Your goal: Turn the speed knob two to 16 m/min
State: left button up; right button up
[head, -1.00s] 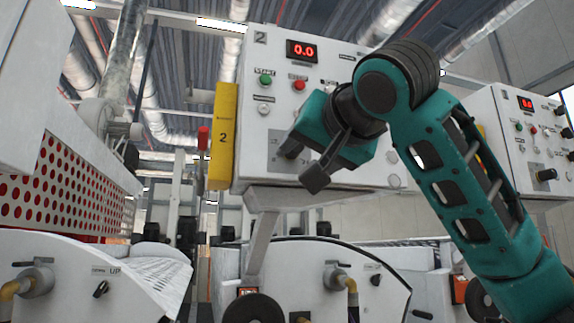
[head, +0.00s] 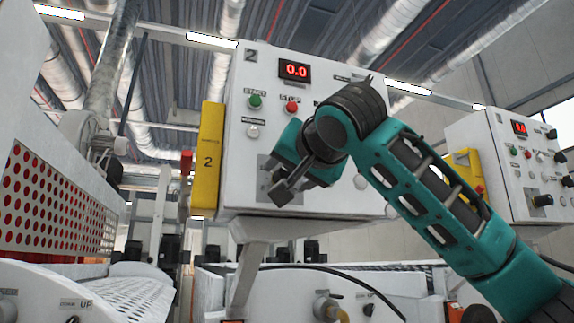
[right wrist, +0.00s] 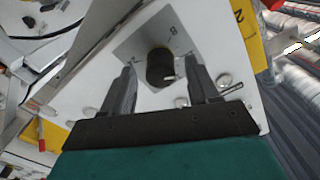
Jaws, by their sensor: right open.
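Control panel 2 (head: 345,130) is a white box with a red display (head: 295,71) reading 0.0. Its speed knob (right wrist: 160,68) is a black cylinder on a grey scale plate (right wrist: 135,45) in the right wrist view. In the head view my right gripper hides the knob, and only part of the plate (head: 265,168) shows. My right gripper (head: 273,182) is open in front of the plate. In the wrist view the fingers of this gripper (right wrist: 163,74) stand on either side of the knob, with gaps. I cannot tell how deep they reach. My left gripper is not in view.
The panel has a green start button (head: 254,101), a red stop button (head: 292,107) and a white button (head: 252,132). A yellow box marked 2 (head: 208,160) is on its left side. A second similar panel (head: 500,170) stands at the right. Perforated guarding (head: 60,200) is at the left.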

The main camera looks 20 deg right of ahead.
jog(key=shift+w, duration=0.9)
jog(key=c, duration=1)
jog(key=shift+a, duration=0.1)
jog(key=shift+f, duration=0.1)
